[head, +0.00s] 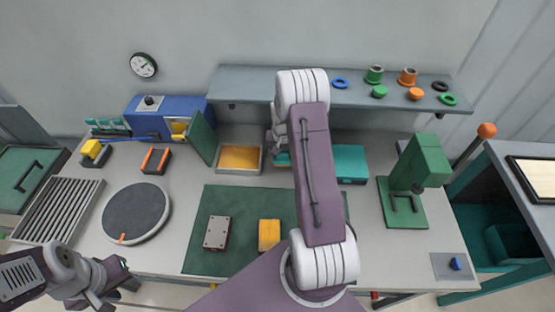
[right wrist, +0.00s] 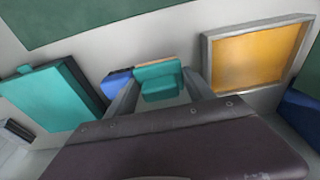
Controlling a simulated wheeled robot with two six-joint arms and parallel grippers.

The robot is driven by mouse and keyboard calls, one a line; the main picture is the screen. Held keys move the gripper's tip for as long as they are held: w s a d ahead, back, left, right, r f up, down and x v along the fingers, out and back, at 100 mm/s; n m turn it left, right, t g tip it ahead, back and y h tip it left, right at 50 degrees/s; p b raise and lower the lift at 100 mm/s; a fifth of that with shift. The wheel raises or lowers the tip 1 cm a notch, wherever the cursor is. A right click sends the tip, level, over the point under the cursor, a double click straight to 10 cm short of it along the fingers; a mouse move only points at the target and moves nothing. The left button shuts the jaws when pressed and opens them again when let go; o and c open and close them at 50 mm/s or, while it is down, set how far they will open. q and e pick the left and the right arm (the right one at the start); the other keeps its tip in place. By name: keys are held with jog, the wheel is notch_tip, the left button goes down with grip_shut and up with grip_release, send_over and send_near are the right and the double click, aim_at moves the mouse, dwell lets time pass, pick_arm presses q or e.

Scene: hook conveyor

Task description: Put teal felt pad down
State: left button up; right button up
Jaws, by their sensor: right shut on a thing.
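The teal felt pad (right wrist: 162,83) is between the two fingers of my right gripper (right wrist: 162,94) in the right wrist view. The gripper is shut on it. A tan strip shows along the pad's far edge. In the head view my right arm hides most of this gripper; a bit of teal (head: 282,159) shows just left of the arm, beside the yellow-orange tray (head: 240,171). That tray is at the right in the right wrist view (right wrist: 206,70). My left gripper (head: 112,285) is low at the front left, away from the pad; its jaws are unclear.
A teal box (head: 350,160) stands right of my arm. A dark green mat (head: 262,196) bears a grey-topped block (head: 217,232) and a yellow block (head: 269,235). A green press (head: 420,165) stands at the right. A shelf (head: 255,87) runs along the back.

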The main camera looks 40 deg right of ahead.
aim_at(277, 168)
jog(key=w, duration=0.1)
jog(key=f, duration=0.1)
jog(key=w, duration=0.1)
jog(key=shift+w+a+f, duration=0.2)
jog(key=shift+w+f, duration=0.05)
jog(key=shift+w, duration=0.1)
notch_tip(277, 168, down, 4)
jog(key=shift+r+p, duration=0.15)
jog(key=shift+p, duration=0.75)
jog(key=shift+f, duration=0.35)
jog(key=o, duration=1.3)
jog(key=shift+s+b, duration=0.1)
jog(key=shift+b, duration=0.2)
